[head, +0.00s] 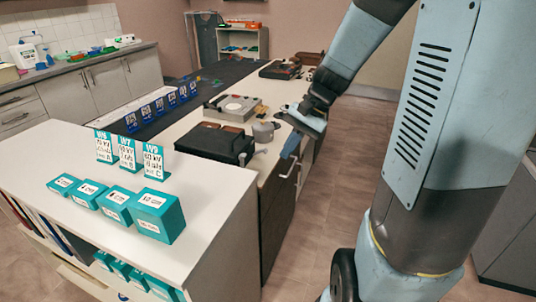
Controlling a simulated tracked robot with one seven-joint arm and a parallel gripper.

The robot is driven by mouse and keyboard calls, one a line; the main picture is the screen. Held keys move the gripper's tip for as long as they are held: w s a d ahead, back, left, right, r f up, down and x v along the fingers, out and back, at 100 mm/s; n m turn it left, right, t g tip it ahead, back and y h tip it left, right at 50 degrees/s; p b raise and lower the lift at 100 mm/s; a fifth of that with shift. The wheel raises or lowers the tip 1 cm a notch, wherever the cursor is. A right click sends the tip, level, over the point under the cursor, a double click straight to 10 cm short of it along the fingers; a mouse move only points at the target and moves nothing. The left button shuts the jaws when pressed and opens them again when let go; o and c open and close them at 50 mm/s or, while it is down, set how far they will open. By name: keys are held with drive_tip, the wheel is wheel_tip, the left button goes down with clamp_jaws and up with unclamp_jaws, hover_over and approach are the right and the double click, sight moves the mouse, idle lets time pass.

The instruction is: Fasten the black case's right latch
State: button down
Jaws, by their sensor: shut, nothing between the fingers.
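The black case (212,141) sits on the white counter, its lid looking down. A small pale fitting (242,158) shows at its right front corner; I cannot tell whether it is the right latch or whether it is fastened. My gripper (288,154) is shut and empty. It points down and to the left, to the right of the case and apart from it in the picture, by the counter's right edge. The case's far side is hidden.
A grey pot-like object (264,131) stands between the case and my gripper. A grey box (232,108) lies behind the case. Teal boxes (156,213) and upright cards (154,161) stand in front. Bare floor (310,230) lies right of the counter.

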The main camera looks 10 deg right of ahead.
drive_tip(key=w+d+f+m+t+y, duration=0.2)
drive_tip(key=w+d+f+m+y, duration=0.1)
drive_tip(key=w+f+m+y, duration=0.65)
drive_tip(key=m+t, duration=1)
drive_tip(key=t, duration=0.1)
approach(274, 164)
drive_tip(key=r, duration=0.3)
drive_tip(key=shift+w+d+n, duration=0.1)
drive_tip(key=shift+d+n, duration=0.15)
drive_tip(key=shift+a, duration=0.1)
drive_tip(key=x, duration=1)
drive_tip(key=shift+a, duration=0.1)
drive_tip(key=shift+d+g, duration=0.2)
drive_tip(key=shift+g, duration=0.1)
